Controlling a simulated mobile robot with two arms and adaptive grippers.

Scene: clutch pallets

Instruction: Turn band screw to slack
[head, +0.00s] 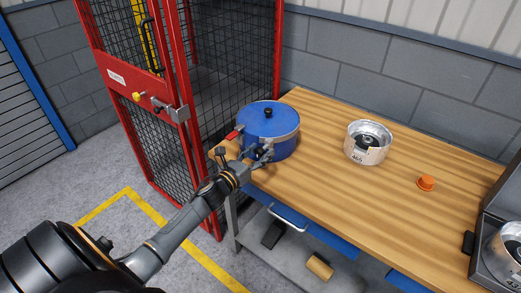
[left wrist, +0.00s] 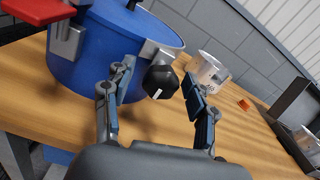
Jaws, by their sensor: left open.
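A blue lidded drum (head: 268,132) with a metal band stands on the wooden bench; it also shows in the left wrist view (left wrist: 90,55). The band screw's black knob (left wrist: 160,82), with a white mark on its face, sticks out from a metal block on the drum's side. My left gripper (left wrist: 156,86) is open, with one finger on each side of the knob. A gap shows between the knob and the right finger; contact on the left side I cannot tell. In the head view the left gripper (head: 260,157) is at the drum's front side. My right gripper is not in view.
A red lever (head: 232,134) sticks out from the drum's left. On the bench (head: 325,190) are a labelled metal canister (head: 367,142), an orange cap (head: 426,183) and a dark case (head: 488,240). A red mesh cage (head: 180,110) stands close on the left.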

